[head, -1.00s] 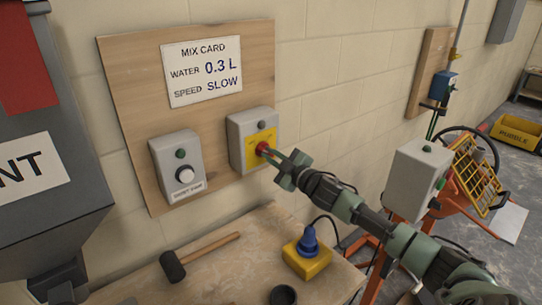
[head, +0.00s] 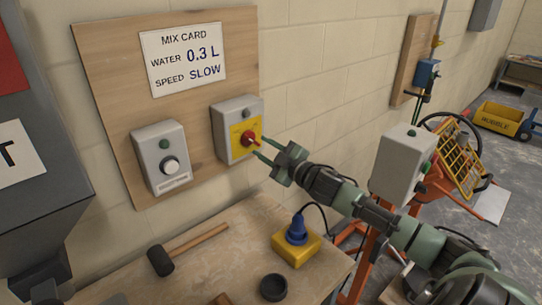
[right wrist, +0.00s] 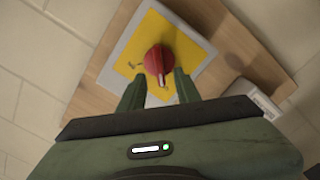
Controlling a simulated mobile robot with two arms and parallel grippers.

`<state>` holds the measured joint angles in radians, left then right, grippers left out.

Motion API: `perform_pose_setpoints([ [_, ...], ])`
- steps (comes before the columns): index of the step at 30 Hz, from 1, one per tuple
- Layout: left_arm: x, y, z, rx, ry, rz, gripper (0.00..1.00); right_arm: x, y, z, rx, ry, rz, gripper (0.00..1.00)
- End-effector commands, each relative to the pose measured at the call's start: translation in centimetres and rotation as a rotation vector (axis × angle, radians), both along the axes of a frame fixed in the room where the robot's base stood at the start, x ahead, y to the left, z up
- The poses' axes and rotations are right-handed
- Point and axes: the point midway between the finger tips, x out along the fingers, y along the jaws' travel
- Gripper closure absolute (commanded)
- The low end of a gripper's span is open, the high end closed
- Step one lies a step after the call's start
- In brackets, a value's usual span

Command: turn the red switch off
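The red switch (head: 251,138) is a rotary knob on a yellow plate, on a grey box (head: 224,138) fixed to the wooden wall board. The small round lamp on that box looks dark. My right gripper (head: 260,147) is just in front of the switch, at its right, with its two fingers apart and nothing held. In the right wrist view the red switch (right wrist: 158,61) shows just beyond and between the open fingertips (right wrist: 159,78). A pale mark on the knob points towards my gripper's palm there. My left gripper is not in view.
A second grey box (head: 160,158) with a green button and a knob is left of the switch box. A mix card (head: 183,58) hangs above. The bench below holds a mallet (head: 161,260), a yellow block with a blue plug (head: 297,248) and a dark round cup (head: 273,287).

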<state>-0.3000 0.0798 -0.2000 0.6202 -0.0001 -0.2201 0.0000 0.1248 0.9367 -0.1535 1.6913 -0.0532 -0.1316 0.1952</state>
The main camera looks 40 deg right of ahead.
Motion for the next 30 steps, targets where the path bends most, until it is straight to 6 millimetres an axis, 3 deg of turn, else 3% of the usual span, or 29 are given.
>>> perform_pose_setpoints([
  [3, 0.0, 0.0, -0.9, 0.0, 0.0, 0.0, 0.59, -1.9, 0.0, -0.4, -0.003, 0.003, 0.003, 0.67],
  [9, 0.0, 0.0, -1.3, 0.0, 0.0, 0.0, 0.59, -3.7, -0.3, -0.1, -0.003, 0.0, 0.001, 0.67],
  [30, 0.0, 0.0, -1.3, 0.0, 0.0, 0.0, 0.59, -4.2, -0.2, -0.2, 0.002, 0.004, -0.001, 0.67],
])
